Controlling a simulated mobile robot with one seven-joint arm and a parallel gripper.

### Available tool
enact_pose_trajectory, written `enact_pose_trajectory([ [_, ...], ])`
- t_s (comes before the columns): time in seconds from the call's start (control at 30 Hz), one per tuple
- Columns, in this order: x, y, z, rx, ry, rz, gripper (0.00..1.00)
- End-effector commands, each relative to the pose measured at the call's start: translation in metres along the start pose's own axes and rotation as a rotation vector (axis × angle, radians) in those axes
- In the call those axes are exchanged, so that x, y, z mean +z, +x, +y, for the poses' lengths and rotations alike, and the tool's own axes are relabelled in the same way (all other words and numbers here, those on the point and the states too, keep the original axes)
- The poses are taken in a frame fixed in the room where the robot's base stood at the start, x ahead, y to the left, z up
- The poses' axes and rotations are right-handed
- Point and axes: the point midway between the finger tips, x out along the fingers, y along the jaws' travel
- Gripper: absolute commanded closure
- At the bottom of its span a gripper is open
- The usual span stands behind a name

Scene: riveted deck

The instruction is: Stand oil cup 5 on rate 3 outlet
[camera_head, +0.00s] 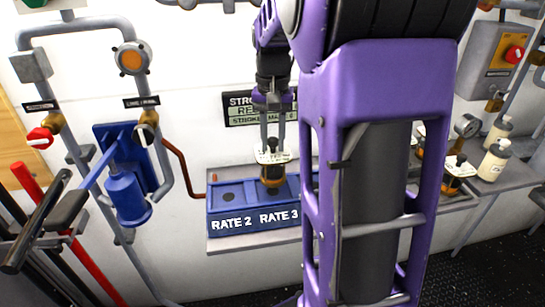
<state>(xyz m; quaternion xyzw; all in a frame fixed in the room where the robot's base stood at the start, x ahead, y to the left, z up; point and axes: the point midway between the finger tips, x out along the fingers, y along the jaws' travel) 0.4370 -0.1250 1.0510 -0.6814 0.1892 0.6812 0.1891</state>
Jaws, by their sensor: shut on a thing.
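My gripper (272,146) points down and is shut on an oil cup (272,174), with a white top, a black knob and an amber body. Its number is too small to read. The cup is upright over the rate 3 part of the blue outlet block (230,221). Its lower end looks at or just above the block's top; I cannot tell if it touches. The cup hides the rate 3 outlet. The rate 2 outlet (227,195) shows as a dark spot to the left. My purple arm hides the block's right end.
A blue hand pump (127,195) and grey pipes stand on the left. Another amber oil cup (457,172) and white bottles (495,158) sit on the right shelf (487,182). A sign (240,108) is on the wall behind my gripper.

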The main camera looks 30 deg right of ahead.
Motion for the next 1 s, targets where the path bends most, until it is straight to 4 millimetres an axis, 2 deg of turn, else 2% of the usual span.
enact_pose_trajectory([
  [0.3,0.000,0.036,0.000,0.000,0.000,0.000,1.00],
  [0.67,0.000,0.040,0.000,0.000,0.000,0.001,1.00],
  [0.7,0.000,0.040,0.000,0.000,0.000,0.000,0.64],
  [0.83,0.000,0.040,0.000,0.000,0.000,0.000,0.40],
  [1.0,0.000,0.040,0.000,0.000,0.000,0.000,0.39],
])
